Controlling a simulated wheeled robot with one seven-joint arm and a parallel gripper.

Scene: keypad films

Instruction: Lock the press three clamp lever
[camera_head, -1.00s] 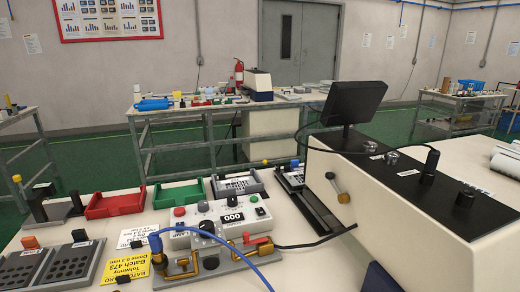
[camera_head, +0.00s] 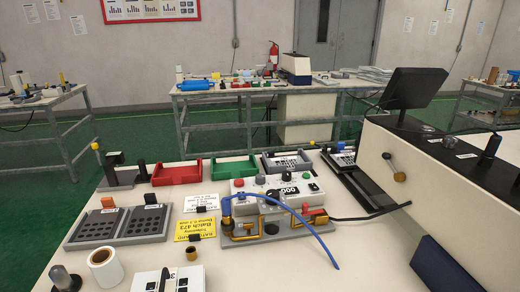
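No label reading press three is legible, so I cannot tell which part is its clamp lever. A big white machine (camera_head: 408,182) stands at the right with a short lever (camera_head: 393,167) ending in an orange-brown knob on its side. A small grey fixture with a black upright (camera_head: 116,167) and a yellow ball (camera_head: 96,146) stands at the table's left back. A control box (camera_head: 270,203) with knobs and a display sits mid-table, with brass fittings and a red handle (camera_head: 313,211) in front. My gripper is not in view.
A red tray (camera_head: 177,173) and a green tray (camera_head: 232,169) lie at the back. A blue hose (camera_head: 307,228) curves over the table.

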